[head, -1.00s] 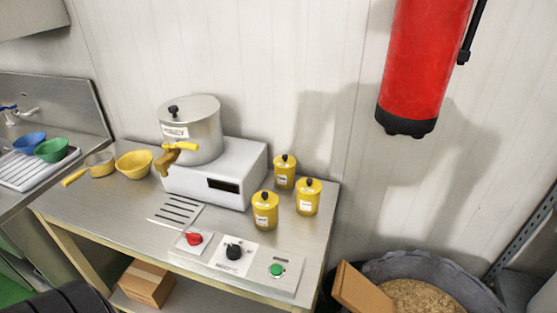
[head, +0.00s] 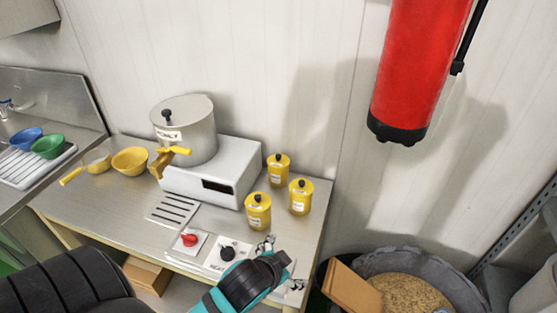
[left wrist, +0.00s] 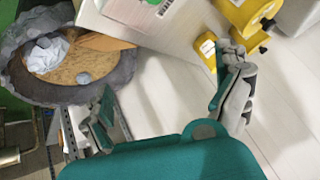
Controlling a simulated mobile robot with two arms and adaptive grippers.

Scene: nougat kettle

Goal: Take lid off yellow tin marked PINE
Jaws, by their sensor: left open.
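Three yellow tins with black-knobbed lids stand at the right end of the steel table: a front tin (head: 258,212), a right tin (head: 299,198) and a back tin (head: 278,171). All lids are on. The white labels are too small to read, so I cannot tell which is PINE. My left gripper (head: 281,264) is open and empty, near the table's front right corner, in front of and below the tins. In the left wrist view, yellow tins (left wrist: 241,14) show at the top right, partly hidden by a finger. My right gripper is not in view.
A steel kettle (head: 184,130) with a yellow tap stands on a white heater (head: 216,184) left of the tins. A control panel (head: 212,252) lies at the front edge. A red extinguisher (head: 410,70) hangs at upper right. A grey tub (head: 420,262) stands right of the table.

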